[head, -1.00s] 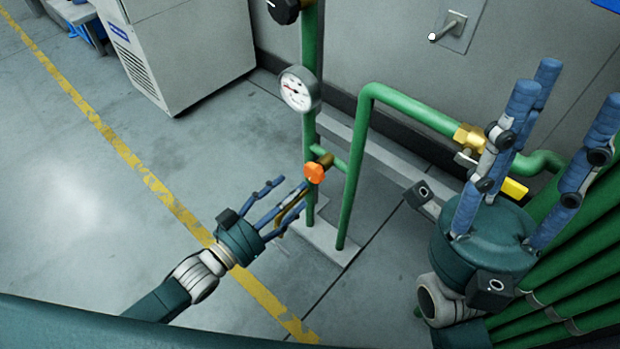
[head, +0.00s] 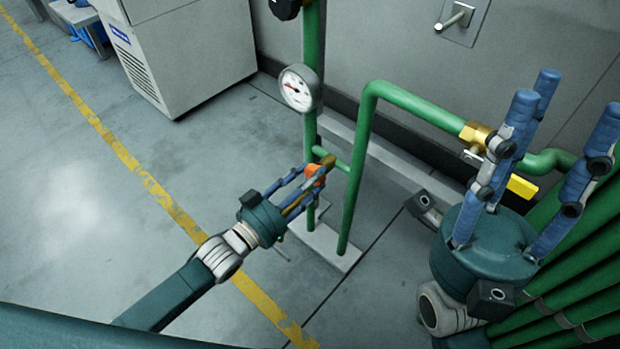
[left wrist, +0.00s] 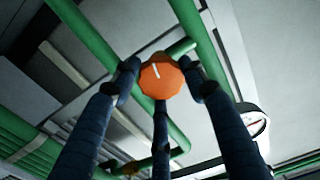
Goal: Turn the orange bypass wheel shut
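The orange bypass wheel (head: 314,171) sits on a brass valve on the green pipework below the gauge. In the left wrist view the wheel (left wrist: 161,82) faces the camera, with a short white mark near its upper edge. My left gripper (head: 310,175) is at the wheel, with its blue fingers around it. In the left wrist view its fingers are spread, one each side and one below; the left fingertip is very close to the rim, and I cannot tell if it touches. My right gripper (head: 560,115) is open and empty at the right, fingers pointing up.
A round gauge (head: 299,88) is on the upright green pipe above the wheel. A second green pipe (head: 356,170) stands just right. A brass valve with a yellow handle (head: 521,187) is by my right gripper.

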